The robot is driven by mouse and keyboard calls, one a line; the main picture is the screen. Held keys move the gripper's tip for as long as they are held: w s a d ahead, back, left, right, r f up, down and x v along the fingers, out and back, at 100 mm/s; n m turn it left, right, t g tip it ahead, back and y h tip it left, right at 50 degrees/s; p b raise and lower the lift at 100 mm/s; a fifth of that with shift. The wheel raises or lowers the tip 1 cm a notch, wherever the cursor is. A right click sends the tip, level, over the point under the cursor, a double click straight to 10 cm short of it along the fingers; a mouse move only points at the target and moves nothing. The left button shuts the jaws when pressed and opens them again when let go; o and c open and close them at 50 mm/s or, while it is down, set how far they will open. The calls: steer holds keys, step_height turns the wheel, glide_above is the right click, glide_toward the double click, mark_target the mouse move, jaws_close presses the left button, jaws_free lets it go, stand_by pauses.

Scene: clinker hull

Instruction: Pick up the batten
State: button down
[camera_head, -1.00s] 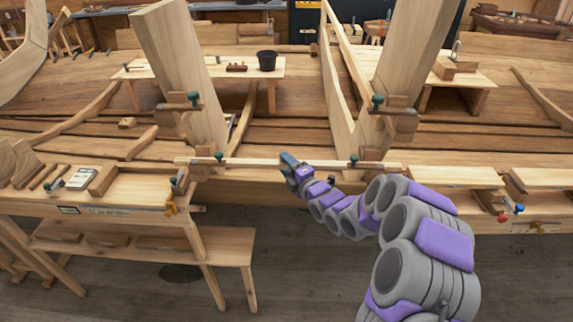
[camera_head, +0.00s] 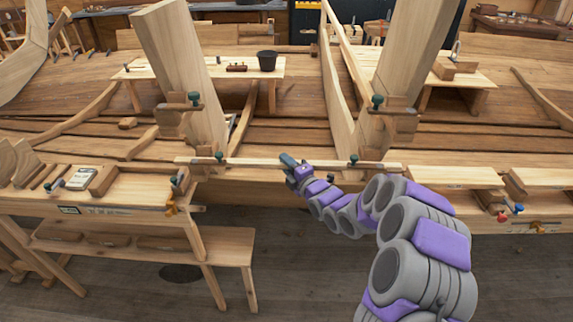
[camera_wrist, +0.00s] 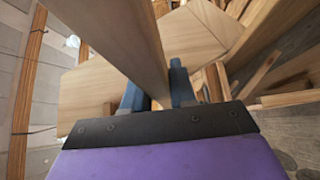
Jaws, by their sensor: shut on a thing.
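The batten (camera_head: 250,162) is a long, thin, pale wooden strip lying level across the front of the hull, between the two upright timbers. Small clamps with green knobs stand along it, one near the left part (camera_head: 219,157) and one near the right part (camera_head: 353,159). My gripper (camera_head: 289,161) is at the middle of the batten, reaching in from the lower right. In the wrist view the batten (camera_wrist: 120,30) runs from the upper left down between the two blue fingers (camera_wrist: 155,90), which are shut on it. The fingertips are partly hidden behind the wood.
A left bench (camera_head: 120,190) holds blocks and a small box. A right bench (camera_head: 460,178) has boards and clamps with red and blue knobs. Behind the batten, a small table (camera_head: 215,72) carries a black bucket (camera_head: 267,60).

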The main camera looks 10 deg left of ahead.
steer(key=shift+s+f, duration=0.1)
steer(key=shift+s, duration=0.05)
steer(key=shift+r, duration=0.25)
step_height(320, 180, up, 11)
steer(key=s+d+b, duration=0.1)
steer(key=s+b, duration=0.8)
steer(key=s, duration=1)
steer(key=shift+s+d, duration=0.3)
steer(key=shift+d, duration=0.05)
steer(key=shift+r, duration=0.1)
